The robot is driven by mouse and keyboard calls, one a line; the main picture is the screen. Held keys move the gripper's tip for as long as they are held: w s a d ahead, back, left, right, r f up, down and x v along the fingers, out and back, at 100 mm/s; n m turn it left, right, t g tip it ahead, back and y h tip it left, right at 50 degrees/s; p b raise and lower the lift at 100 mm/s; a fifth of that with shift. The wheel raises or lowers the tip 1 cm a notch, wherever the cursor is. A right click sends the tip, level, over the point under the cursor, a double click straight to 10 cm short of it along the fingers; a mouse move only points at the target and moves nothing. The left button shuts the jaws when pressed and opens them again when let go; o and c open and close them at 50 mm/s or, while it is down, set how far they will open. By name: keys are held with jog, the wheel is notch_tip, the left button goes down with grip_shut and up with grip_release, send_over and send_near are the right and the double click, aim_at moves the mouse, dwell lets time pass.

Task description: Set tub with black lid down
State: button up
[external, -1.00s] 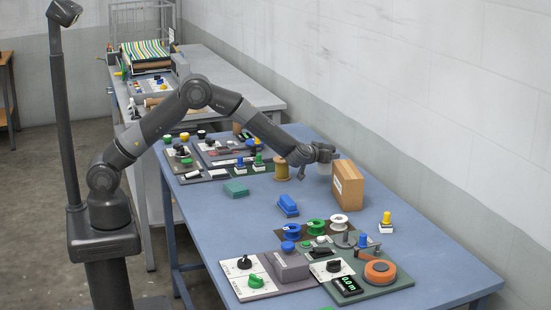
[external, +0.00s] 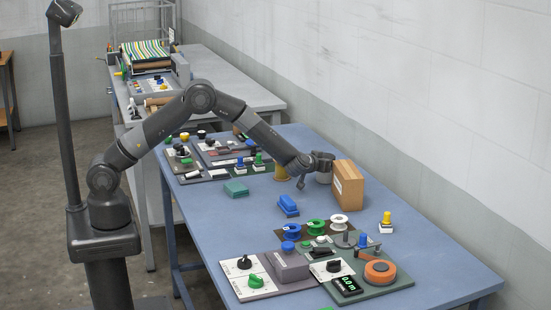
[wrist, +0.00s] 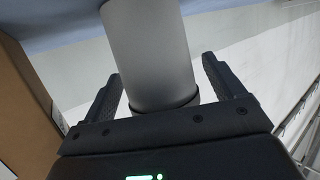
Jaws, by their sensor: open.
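The tub (external: 323,178) is a pale grey cylinder standing on the blue table, just left of a cardboard box. It also shows in the wrist view (wrist: 150,55), with the dark edge of its lid towards my gripper. In the wrist view my gripper (wrist: 165,90) is open, with one finger on each side of the tub and a gap beside each finger. The tub's foot is outside the wrist view.
The cardboard box (external: 348,187) stands close to the right of the tub. A yellow-brown spool (external: 281,173) is to the left, partly behind my arm. Bare table lies left of the blue block.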

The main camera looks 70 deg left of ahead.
jog(key=shift+r, duration=0.15)
jog(key=v, duration=0.4)
jog(key=shift+d+r, duration=0.1)
jog(key=shift+d, duration=0.05)
jog(key=s+d+r+m+t+h, duration=0.1)
jog(key=s+r+h, duration=0.2)
jog(key=r, duration=0.7)
jog(key=s+d+r+m+t+h, duration=0.1)
jog(key=s+r+m+h, duration=0.15)
jog(key=r, duration=0.65)
jog(key=s+d+r+m+g+h, duration=0.15)
jog(key=s+r+h, duration=0.35)
jog(key=s, duration=0.7)
jog(key=s+a+f+g, duration=0.2)
jog(key=s, duration=1)
jog(key=s+a+f+m+g+y, duration=0.1)
jog(key=s+a+f+g, duration=0.1)
jog(key=s, duration=1)
jog(key=s+a+f+g+y, duration=0.1)
jog(key=s+a+f+g, duration=0.2)
jog(key=s, duration=0.9)
jog(key=shift+a+m, duration=0.4)
jog(key=shift+a, duration=0.1)
